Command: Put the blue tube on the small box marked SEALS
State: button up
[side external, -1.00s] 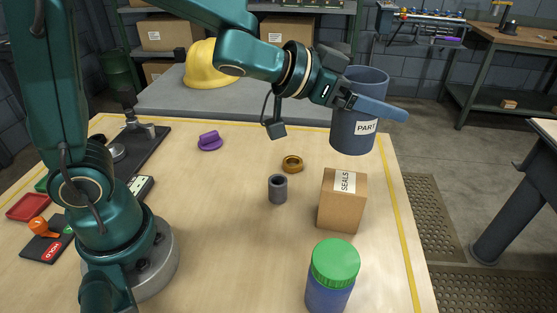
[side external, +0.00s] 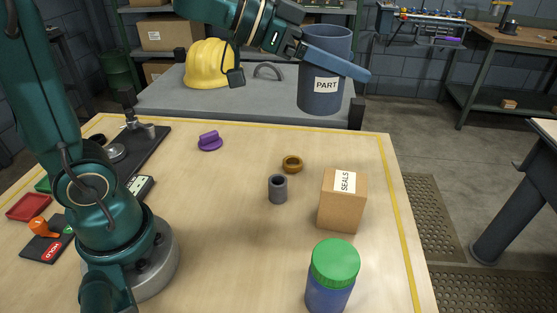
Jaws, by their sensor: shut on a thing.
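The blue tube (side external: 318,97) is a wide, open-topped cylinder with a white label reading PART. It is upright in my gripper (side external: 337,62). One long blue finger lies across its front near the top; the other finger is hidden. The tube looks held in the air, up and to the left of the small box marked SEALS (side external: 341,208) in the picture. The brown box stands on the wooden table near its right edge, and its top is bare. The tube and box are apart.
A blue jar with a green lid (side external: 333,265) stands in front of the box. A grey sleeve (side external: 278,190), a brown ring (side external: 292,164) and a purple part (side external: 210,141) lie to the left. A yellow helmet (side external: 210,64) rests on the grey bench (side external: 180,100) behind.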

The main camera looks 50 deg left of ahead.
jog(key=shift+s+d+m+g+h, duration=0.25)
jog(key=shift+s+m+g+h, duration=0.15)
jog(key=shift+m+h, duration=0.15)
jog(key=shift+s+r+m+g+h, duration=0.1)
jog(key=shift+s+m+g+h, duration=0.1)
jog(key=shift+m+g+h, duration=0.25)
jog(key=a, duration=0.3)
jog(key=shift+s+a+m+h, duration=0.2)
jog(key=shift+a+m+h, duration=0.1)
jog(key=shift+a, duration=0.1)
jog(key=shift+d+f, duration=0.1)
jog(key=shift+f, duration=0.1)
send_over(362, 183)
notch_tip(362, 183, down, 7)
jog(key=shift+f, duration=1.85)
jog(key=shift+f, duration=0.15)
jog(key=o, duration=1.3)
